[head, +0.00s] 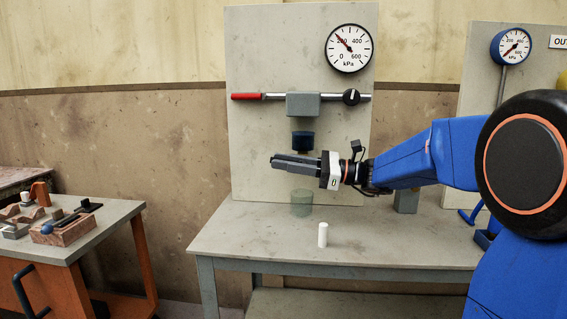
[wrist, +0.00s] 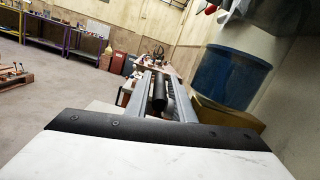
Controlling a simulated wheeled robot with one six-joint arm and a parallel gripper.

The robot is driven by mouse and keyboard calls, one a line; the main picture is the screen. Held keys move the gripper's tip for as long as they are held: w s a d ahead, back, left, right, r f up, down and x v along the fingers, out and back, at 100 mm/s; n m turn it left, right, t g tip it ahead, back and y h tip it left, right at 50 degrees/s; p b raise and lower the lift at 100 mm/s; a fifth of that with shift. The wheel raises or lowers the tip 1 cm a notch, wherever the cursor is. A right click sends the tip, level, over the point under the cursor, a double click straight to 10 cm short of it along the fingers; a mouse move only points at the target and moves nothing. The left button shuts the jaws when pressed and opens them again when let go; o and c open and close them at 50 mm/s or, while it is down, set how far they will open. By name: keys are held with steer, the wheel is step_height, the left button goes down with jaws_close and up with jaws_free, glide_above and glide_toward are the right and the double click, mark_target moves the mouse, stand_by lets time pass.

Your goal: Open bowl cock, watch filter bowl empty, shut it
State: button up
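The blue filter bowl (head: 302,140) hangs under a grey block on the upright panel. A brass-coloured part shows beneath it, mostly hidden behind my gripper (head: 274,161). My gripper points left, just below the bowl. In the wrist view the blue bowl (wrist: 232,78) and the brass-coloured part (wrist: 218,117) are close on the right of the gripper fingers (wrist: 160,88). A short black rod (wrist: 158,92) lies between the two grey fingers. I cannot tell whether they press on it. A greenish clear jar (head: 301,203) stands on the bench below the bowl.
A white cylinder (head: 323,235) stands near the bench's front edge (head: 300,251). Above the bowl, the pipe carries a red handle (head: 247,97) and a black knob (head: 351,97). A gauge (head: 349,48) is at the top. A cluttered side table (head: 108,222) stands left, across a gap.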

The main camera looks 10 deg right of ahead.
steer(key=v, duration=1.7)
steer(key=shift+c, duration=0.4)
